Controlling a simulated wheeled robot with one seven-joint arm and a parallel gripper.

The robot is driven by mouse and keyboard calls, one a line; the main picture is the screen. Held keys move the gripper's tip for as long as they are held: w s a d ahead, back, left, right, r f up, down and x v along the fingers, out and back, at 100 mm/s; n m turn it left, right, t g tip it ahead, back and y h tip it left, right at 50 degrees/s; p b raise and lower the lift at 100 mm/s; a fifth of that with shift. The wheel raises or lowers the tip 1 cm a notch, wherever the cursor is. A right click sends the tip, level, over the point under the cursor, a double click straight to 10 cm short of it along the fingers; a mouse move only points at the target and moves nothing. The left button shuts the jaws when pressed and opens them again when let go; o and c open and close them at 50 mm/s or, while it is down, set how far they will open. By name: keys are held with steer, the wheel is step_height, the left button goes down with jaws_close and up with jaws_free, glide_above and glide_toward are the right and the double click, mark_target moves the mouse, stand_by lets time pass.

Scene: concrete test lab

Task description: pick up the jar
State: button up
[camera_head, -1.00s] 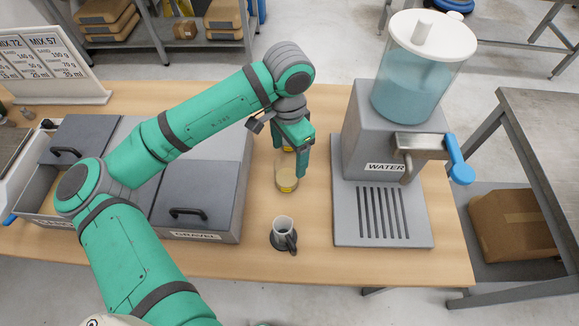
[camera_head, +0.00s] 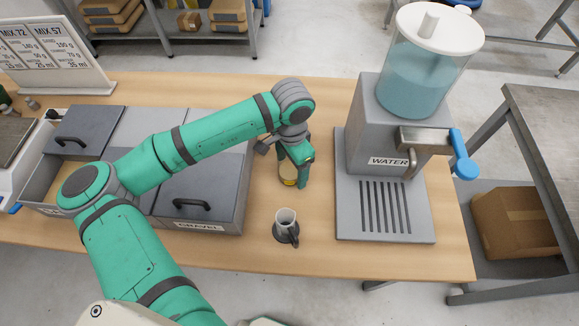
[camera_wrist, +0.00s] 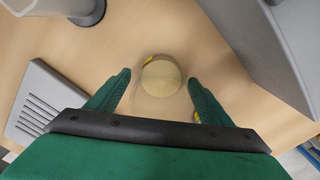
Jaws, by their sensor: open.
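The jar (camera_head: 287,174) stands on the wooden table between the grey bins and the water dispenser. It looks clear, with tan contents and a yellow mark low on its side, and is partly hidden by my gripper (camera_head: 297,178) in the head view. In the wrist view the jar (camera_wrist: 160,78) is seen from above, between the two green fingers of my gripper (camera_wrist: 159,80). The fingers are apart, with a visible gap to the jar's tan contents on each side. Whether either finger touches the clear wall I cannot tell.
Lidded bins (camera_head: 205,190) with handles are to the left. Bare table (camera_head: 330,262) lies in front.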

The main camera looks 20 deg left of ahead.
steer(key=shift+c, duration=0.7)
steer(key=shift+a, duration=0.1)
steer(key=c, duration=1.3)
steer(key=shift+r, duration=0.1)
steer(key=shift+r, duration=0.45)
step_height(320, 180, up, 3)
steer(key=shift+f, duration=0.2)
steer(key=s+d+r, duration=0.3)
steer(key=s+r, duration=0.6)
steer(key=s, duration=0.4)
steer(key=shift+s+r, duration=0.2)
steer(key=shift+s, duration=0.2)
